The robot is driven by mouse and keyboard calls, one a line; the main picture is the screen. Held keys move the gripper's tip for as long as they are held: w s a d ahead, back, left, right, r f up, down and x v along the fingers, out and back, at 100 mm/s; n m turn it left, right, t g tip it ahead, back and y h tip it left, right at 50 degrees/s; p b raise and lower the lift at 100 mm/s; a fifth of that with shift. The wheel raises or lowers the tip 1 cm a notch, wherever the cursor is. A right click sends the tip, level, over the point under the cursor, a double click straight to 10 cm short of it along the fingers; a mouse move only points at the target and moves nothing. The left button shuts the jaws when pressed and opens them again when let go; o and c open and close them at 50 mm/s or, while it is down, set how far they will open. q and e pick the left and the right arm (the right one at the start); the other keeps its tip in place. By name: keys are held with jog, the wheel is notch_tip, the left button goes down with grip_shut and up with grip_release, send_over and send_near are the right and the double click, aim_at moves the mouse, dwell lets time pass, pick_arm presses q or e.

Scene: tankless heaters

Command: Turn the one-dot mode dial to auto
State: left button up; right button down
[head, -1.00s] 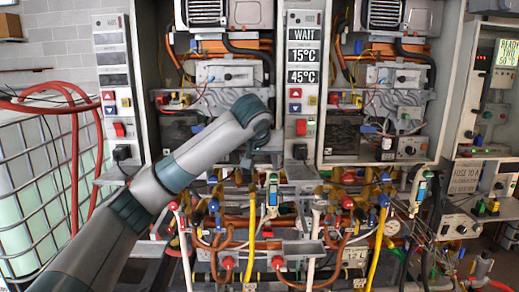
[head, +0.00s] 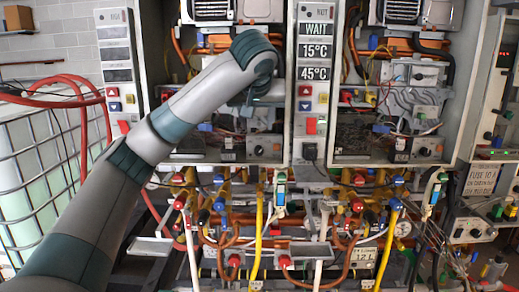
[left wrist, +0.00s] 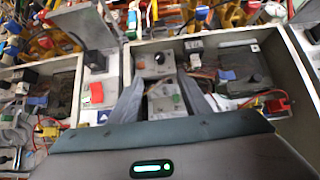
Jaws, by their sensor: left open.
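My left gripper (head: 247,108) is in front of the left heater's open cabinet, its fingers mostly hidden by the wrist in the head view. In the left wrist view the gripper (left wrist: 160,82) is open and empty, its two grey fingers apart. A grey panel with a black dial (left wrist: 159,58) shows just beyond the fingertips; the same kind of dial panel (head: 263,149) is low in the left heater in the head view. A second panel with a small knob (left wrist: 166,104) lies between the fingers. Dots and dial markings are too small to read. My right gripper is not in view.
A display column (head: 316,50) reading WAIT, 15°C and 45°C stands right of the left cabinet, with a red switch (head: 311,125) below. The right heater (head: 400,110) has a similar dial panel. Pipes and yellow hoses (head: 258,235) crowd below. Cabinet walls flank the gripper.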

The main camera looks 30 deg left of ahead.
pick_arm(q)
jog(key=shift+w+f, duration=0.1)
jog(key=shift+w, duration=0.05)
send_near(259, 151)
jog(key=p+x, duration=0.3)
jog(key=x, duration=0.4)
jog(key=shift+a, duration=0.15)
jog(key=shift+w+a+f, duration=0.15)
jog(key=shift+w+f, duration=0.2)
jog(key=shift+f, duration=0.1)
jog(key=c, duration=1)
